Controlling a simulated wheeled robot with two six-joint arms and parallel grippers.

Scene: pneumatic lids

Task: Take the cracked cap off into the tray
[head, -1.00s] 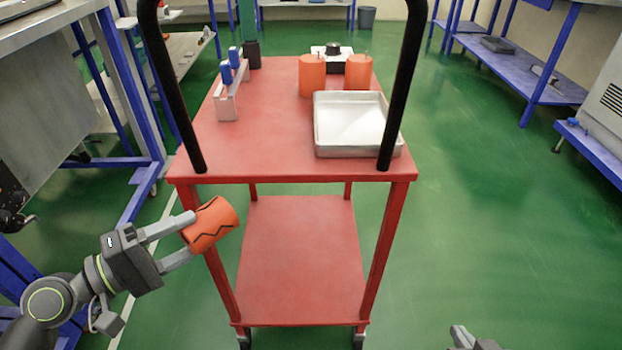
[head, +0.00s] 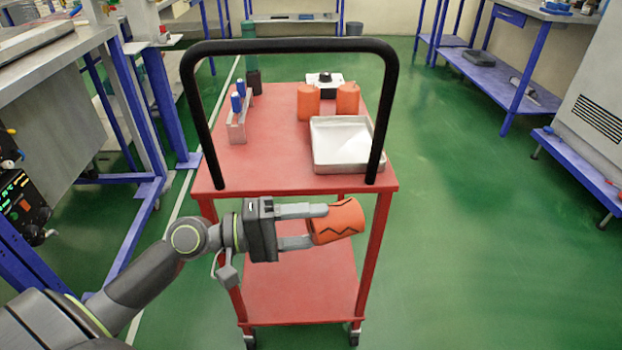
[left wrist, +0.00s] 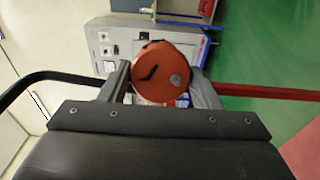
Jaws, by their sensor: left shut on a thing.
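The cracked cap (head: 342,220) is an orange cylinder with a dark zigzag line on its side. My left gripper (head: 312,226) is shut on it and holds it in front of the red cart, below the level of the cart's top. The left wrist view also shows the cap (left wrist: 163,75) between the two fingers (left wrist: 163,88). The tray (head: 321,168) is a shallow grey metal box on the right of the cart top, and it looks empty. My right gripper does not show in the current frames.
The red cart (head: 270,170) has a black push handle (head: 290,46) arching over its near edge. Two orange cylinders (head: 308,104) stand behind the tray. A rack with blue-topped items (head: 238,125) stands at the left. The cart top's middle is clear.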

